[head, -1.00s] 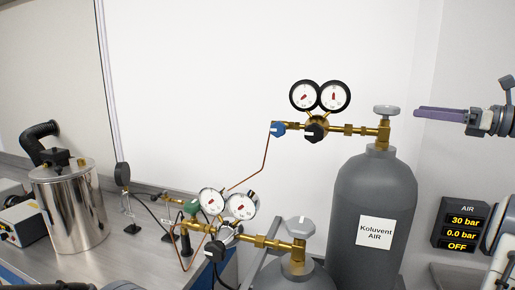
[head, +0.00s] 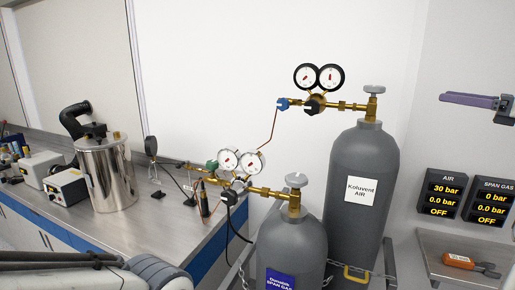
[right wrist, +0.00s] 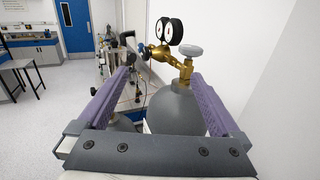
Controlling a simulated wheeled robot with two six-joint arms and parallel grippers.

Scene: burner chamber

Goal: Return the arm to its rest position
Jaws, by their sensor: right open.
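My right gripper (head: 470,100) is at the right edge of the head view, raised and clear of the cylinders, with its purple fingers pointing left. In the right wrist view its two purple fingers (right wrist: 160,95) stand wide apart with nothing between them. Beyond them show a grey cylinder (right wrist: 183,112) and its brass regulator. My left gripper is not in view; a grey arm link of mine lies at the lower left of the head view.
The Koluvent AIR cylinder (head: 360,225) stands left of the gripper, behind the SPAN GAS cylinder (head: 290,245). Readout panels (head: 443,195) and a shelf (head: 470,247) with an orange-handled tool (head: 470,265) are at right. A steel pot (head: 107,178) stands on the bench (head: 150,235).

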